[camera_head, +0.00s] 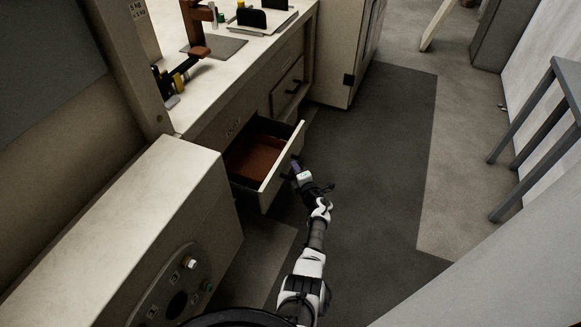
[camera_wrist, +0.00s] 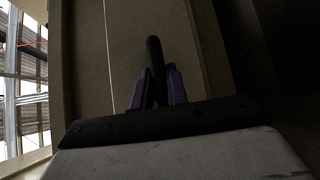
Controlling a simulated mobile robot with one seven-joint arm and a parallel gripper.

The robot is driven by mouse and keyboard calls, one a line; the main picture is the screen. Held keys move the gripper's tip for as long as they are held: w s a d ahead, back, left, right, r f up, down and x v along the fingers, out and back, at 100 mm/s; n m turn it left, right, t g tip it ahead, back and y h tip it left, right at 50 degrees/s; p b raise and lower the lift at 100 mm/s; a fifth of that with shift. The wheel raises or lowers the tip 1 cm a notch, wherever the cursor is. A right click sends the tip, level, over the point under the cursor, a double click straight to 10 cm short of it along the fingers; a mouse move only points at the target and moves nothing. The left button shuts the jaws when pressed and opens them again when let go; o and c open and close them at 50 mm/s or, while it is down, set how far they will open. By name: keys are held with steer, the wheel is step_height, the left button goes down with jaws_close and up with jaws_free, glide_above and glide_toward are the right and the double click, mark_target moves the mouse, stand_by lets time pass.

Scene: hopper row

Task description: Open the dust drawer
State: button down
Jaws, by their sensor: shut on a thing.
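The dust drawer (camera_head: 283,168) stands pulled out from the front of the pale bench, with its brown inside (camera_head: 255,158) bare in the head view. My gripper (camera_head: 296,169) is at the outer face of the drawer front. In the wrist view, the two purple fingers of my gripper (camera_wrist: 157,88) are shut on a dark bar handle (camera_wrist: 154,55), one finger on each side of it. The pale drawer front (camera_wrist: 125,45) fills the area behind the handle. The lower part of the handle is hidden by the fingers and the gripper body.
A second, shut drawer (camera_head: 288,88) with a dark handle is farther along the bench. A pale cabinet with round controls (camera_head: 186,278) stands at the lower left. A grey stool frame (camera_head: 545,120) is at the right. The dark floor mat (camera_head: 385,150) is clear.

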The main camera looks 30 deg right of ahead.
steer(key=shift+s+d, duration=0.15)
steer(key=c, duration=1.4)
jaws_free()
